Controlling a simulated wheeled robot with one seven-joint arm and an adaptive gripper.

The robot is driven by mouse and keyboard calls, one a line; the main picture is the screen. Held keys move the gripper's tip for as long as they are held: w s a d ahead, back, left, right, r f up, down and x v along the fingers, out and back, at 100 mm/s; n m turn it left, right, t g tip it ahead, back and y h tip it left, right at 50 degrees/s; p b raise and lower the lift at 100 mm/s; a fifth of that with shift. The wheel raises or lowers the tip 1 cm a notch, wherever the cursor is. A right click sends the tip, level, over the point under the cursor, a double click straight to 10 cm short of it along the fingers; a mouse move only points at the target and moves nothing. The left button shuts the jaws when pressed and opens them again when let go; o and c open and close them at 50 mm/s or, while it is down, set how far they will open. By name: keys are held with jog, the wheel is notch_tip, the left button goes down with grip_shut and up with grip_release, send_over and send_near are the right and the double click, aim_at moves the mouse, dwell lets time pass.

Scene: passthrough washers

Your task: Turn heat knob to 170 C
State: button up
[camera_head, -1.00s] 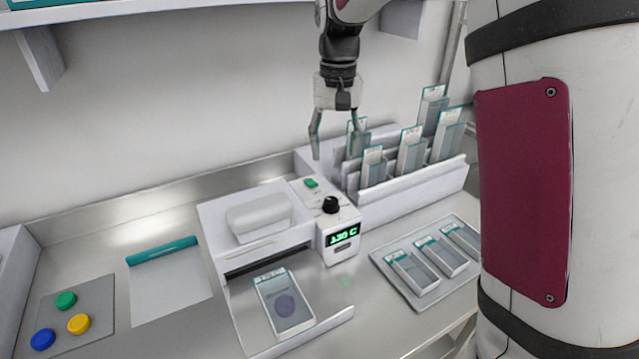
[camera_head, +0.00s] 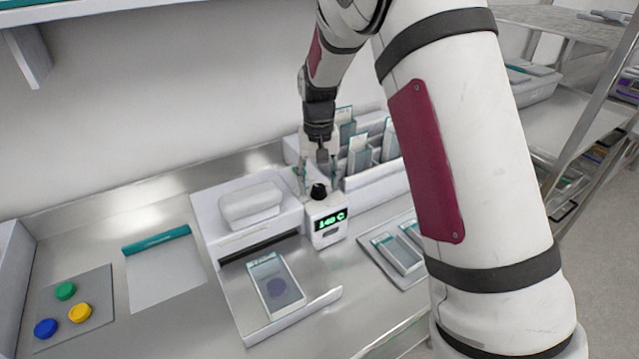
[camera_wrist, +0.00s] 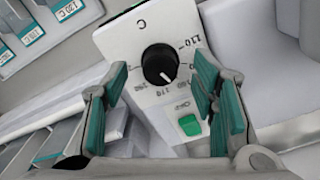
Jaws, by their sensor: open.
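The black heat knob (camera_head: 318,191) sits on top of the white sealer's control box. The green display (camera_head: 330,220) on its front appears to read 140 C. In the wrist view the knob (camera_wrist: 160,64) is ringed by temperature numbers, seen upside down, and its white pointer line faces down and slightly right. My gripper (camera_head: 318,182) points down at the knob. In the wrist view its teal-padded fingers (camera_wrist: 161,82) are open, one on each side of the knob, with gaps showing. A green on/off button (camera_wrist: 190,124) is just below the knob there.
A rack of pouches (camera_head: 362,180) stands close behind and right of my gripper. A tray (camera_head: 385,266) with pouches lies to the right, partly hidden by my arm. A pouch (camera_head: 275,284) lies before the sealer. Coloured caps (camera_head: 79,313) sit at far left.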

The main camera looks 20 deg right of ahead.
jog(key=shift+f, duration=0.65)
jog(key=c, duration=1.2)
jog(key=shift+m, duration=0.4)
jog(key=m, duration=0.3)
jog(key=shift+m, duration=1.9)
